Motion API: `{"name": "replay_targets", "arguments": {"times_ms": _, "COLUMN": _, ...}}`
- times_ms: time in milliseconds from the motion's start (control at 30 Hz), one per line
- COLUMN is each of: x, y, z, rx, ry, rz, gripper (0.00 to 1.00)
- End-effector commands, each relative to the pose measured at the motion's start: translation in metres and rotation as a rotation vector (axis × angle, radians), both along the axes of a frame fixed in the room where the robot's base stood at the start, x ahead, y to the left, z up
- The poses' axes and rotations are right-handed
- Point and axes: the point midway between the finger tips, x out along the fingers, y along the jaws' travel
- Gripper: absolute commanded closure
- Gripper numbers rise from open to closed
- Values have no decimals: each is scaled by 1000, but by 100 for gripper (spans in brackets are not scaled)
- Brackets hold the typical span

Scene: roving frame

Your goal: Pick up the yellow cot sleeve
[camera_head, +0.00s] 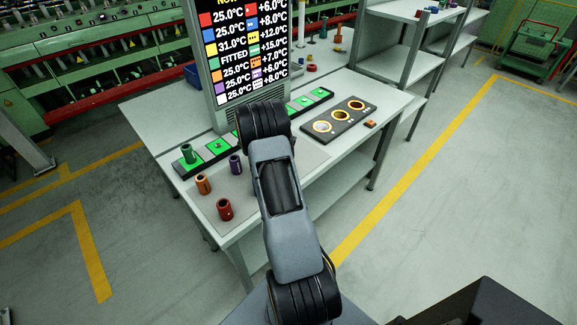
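I cannot make out a yellow cot sleeve in this view; part of the workbench (285,165) is hidden behind my arm. An orange sleeve (203,184), a purple sleeve (235,164) and a red sleeve (224,209) stand upright at the bench's near left. A green sleeve (188,153) stands on the left end of a dark strip with bright green pads (218,146). My arm reaches up over the middle of the bench, and my gripper does not show.
A display board (220,95) with temperatures and colour squares stands on the bench. A black panel with three ringed discs (339,118) lies at right, near a small orange block (370,123). Small coloured parts stand farther back.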

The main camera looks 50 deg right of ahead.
Motion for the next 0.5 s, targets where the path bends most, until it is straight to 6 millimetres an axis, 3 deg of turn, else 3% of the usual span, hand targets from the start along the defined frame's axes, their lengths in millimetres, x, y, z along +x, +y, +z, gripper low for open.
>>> {"name": "replay_targets", "arguments": {"times_ms": 167, "x": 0, "y": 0, "z": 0, "rx": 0, "ry": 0, "rz": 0, "gripper": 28}}
{"name": "replay_targets", "arguments": {"times_ms": 500, "x": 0, "y": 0, "z": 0, "rx": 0, "ry": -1, "rz": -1, "gripper": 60}}
